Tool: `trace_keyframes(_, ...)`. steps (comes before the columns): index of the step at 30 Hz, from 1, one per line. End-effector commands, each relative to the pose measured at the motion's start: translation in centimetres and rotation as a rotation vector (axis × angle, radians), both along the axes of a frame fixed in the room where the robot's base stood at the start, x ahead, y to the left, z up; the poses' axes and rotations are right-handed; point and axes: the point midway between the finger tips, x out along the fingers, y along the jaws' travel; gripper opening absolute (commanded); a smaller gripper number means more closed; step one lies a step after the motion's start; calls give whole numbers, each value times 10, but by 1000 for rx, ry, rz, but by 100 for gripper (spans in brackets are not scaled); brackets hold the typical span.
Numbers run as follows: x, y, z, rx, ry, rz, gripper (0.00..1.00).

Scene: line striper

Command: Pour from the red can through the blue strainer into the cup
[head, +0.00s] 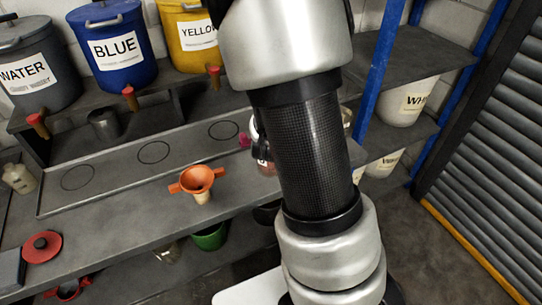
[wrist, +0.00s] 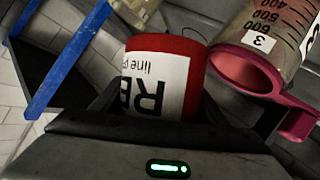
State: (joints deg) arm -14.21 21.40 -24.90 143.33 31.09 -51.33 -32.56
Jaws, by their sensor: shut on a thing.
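The red can (wrist: 203,68) with a white label fills the middle of the wrist view. My gripper (wrist: 185,112) is shut on it, with a dark finger on each side. In the head view my arm mostly hides the gripper and the can. I see no blue strainer. An orange strainer or funnel (head: 196,178) with two side tabs sits on the bench, over a small pale cup or spout (head: 201,197); I cannot tell which. A grey metal cup (head: 103,123) stands under the taps at the back. I cannot tell whether the can is tilted.
A clear measuring jug with a pink rim (wrist: 262,70) is close to the right of the can. Water (head: 38,78), blue (head: 112,50) and yellow (head: 190,40) buckets stand on the upper shelf. A red disc (head: 42,246) lies front left.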

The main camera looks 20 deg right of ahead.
Motion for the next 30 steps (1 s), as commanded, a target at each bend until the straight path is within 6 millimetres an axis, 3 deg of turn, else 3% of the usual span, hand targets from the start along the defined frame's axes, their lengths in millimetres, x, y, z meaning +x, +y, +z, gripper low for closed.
trace_keyframes(11, 1, 0, 8, -1, -4, 1, 23)
trace_keyframes(30, 1, 0, 63, -2, -3, 1, 23)
